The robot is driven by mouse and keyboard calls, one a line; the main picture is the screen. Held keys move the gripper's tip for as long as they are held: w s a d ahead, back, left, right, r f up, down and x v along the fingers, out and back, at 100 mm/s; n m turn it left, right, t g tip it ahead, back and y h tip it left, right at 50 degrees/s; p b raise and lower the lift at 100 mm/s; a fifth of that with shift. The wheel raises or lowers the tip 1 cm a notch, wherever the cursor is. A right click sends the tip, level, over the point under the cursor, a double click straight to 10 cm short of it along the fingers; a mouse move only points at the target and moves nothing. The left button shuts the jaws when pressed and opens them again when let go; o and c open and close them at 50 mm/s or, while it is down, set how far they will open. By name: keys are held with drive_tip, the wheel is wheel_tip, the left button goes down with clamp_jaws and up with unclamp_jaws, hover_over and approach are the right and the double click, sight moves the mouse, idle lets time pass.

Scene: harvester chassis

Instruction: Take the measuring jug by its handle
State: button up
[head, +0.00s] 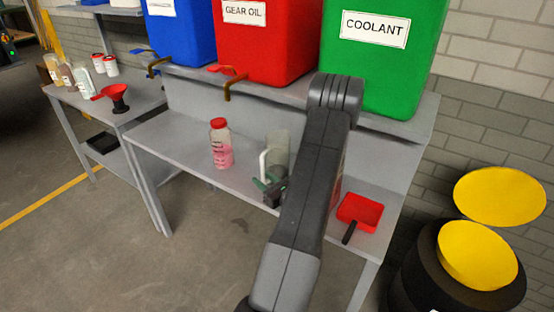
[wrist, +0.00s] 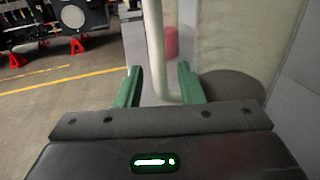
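The measuring jug (head: 279,146) is clear and stands on the grey bench below the green coolant container. Its pale handle (head: 263,164) faces left; my arm hides part of the jug in the head view. In the wrist view the handle (wrist: 154,45) runs down between my two green fingers and curves right to the jug body (wrist: 238,45). My gripper (wrist: 159,70) is open around the lower part of the handle, with gaps visible on both sides. My gripper (head: 268,184) also shows low beside the jug in the head view.
A red-capped bottle of pink liquid (head: 221,146) stands left of the jug. A red scoop-like tray (head: 360,212) lies right of my arm. Blue (head: 180,30), red (head: 262,45) and green (head: 392,65) containers stand on the shelf above. Yellow-topped drums (head: 478,255) stand at right.

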drive_tip(key=shift+w+a, duration=0.25)
clamp_jaws()
drive_tip(key=shift+r, duration=0.15)
